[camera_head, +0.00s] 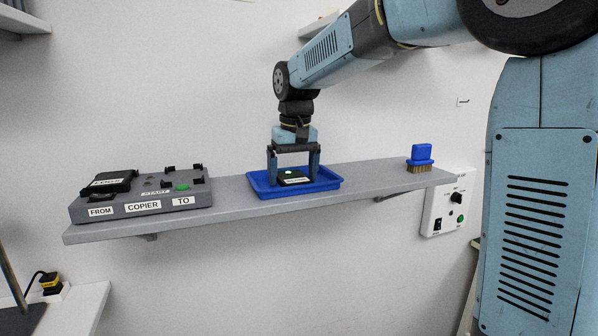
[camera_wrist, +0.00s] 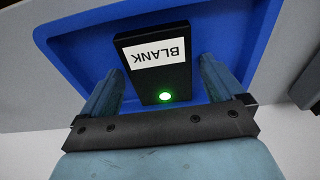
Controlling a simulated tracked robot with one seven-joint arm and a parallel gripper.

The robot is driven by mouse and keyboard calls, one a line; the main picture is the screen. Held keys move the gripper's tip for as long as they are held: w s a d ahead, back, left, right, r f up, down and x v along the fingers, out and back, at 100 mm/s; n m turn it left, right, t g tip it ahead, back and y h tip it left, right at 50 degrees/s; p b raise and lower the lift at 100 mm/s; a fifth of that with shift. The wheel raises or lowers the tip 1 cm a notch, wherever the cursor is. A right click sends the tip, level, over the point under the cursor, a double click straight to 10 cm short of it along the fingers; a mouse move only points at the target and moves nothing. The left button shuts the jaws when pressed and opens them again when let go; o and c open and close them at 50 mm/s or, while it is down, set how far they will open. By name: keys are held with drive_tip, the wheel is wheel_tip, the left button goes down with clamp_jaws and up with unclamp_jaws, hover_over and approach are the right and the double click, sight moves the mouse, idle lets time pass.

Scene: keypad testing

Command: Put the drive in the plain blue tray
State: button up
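The plain blue tray (camera_head: 262,193) sits on the grey shelf, right of the copier. A black drive (camera_head: 296,179) with a white label lies flat inside it. In the wrist view this drive (camera_wrist: 160,82) reads BLANK upside down and has a lit green light, and the tray (camera_wrist: 72,58) surrounds it. My gripper (camera_head: 293,177) points down over the tray, its fingers on either side of the drive. In the wrist view a gap shows between the drive and the right finger of my gripper (camera_wrist: 162,72). A second black drive (camera_head: 107,183) lies in the copier's FROM slot.
The grey copier (camera_head: 145,201) stands at the shelf's left end; no drive shows in its TO slot (camera_head: 184,178). A blue brush (camera_head: 420,156) stands at the shelf's (camera_head: 375,180) right end, near a wall control box (camera_head: 446,212). Shelf between tray and brush is clear.

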sight(295, 179)
drive_tip(key=r, duration=0.4)
drive_tip(key=s+r, duration=0.1)
drive_tip(key=r, duration=0.7)
drive_tip(key=shift+s+d+r, duration=0.1)
drive_tip(key=shift+s+d, duration=0.1)
